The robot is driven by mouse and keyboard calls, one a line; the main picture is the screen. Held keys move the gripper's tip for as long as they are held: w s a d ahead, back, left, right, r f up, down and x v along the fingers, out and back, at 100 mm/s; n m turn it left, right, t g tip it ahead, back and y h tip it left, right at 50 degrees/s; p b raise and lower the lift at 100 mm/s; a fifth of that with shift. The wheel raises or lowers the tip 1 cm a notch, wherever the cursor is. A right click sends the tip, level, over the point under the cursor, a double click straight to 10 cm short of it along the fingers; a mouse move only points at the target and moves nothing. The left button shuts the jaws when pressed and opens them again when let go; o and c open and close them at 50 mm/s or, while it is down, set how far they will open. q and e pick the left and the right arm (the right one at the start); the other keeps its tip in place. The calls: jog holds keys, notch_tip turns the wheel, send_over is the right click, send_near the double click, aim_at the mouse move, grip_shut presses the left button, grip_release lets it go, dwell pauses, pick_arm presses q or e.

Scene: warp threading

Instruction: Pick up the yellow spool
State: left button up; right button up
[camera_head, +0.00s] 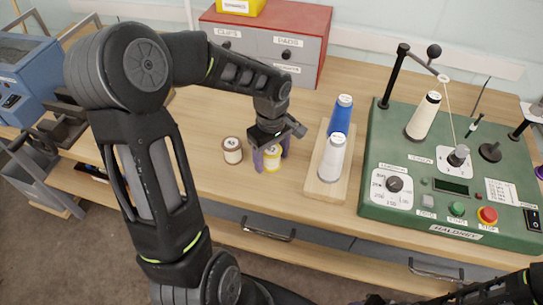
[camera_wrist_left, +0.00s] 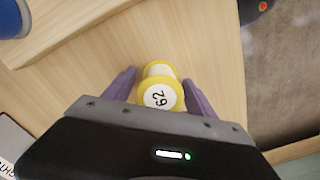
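The yellow spool (camera_head: 272,158) stands on the wooden table, left of the wooden board. Its white top with the number 62 shows in the left wrist view (camera_wrist_left: 160,95). My left gripper (camera_head: 271,154) is lowered over it from above, with one purple finger on each side. In the left wrist view the fingers of this gripper (camera_wrist_left: 160,84) are spread around the spool, with narrow gaps that make contact hard to judge. My right gripper cannot be made out; only dark arm parts show at the bottom right.
A brown spool (camera_head: 232,150) stands close left of the yellow one. A wooden board (camera_head: 318,187) holds a blue cone (camera_head: 341,115) and a white cone (camera_head: 332,158). A green winding machine (camera_head: 400,150) stands at right, a drawer cabinet (camera_head: 310,45) behind.

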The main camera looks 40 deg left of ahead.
aim_at(271, 150)
pick_arm(q)
jog(key=c, duration=1.2)
notch_tip(271, 150, up, 10)
jog(key=shift+r+b, duration=0.1)
jog(key=shift+b, duration=0.5)
jog(key=shift+s, duration=0.1)
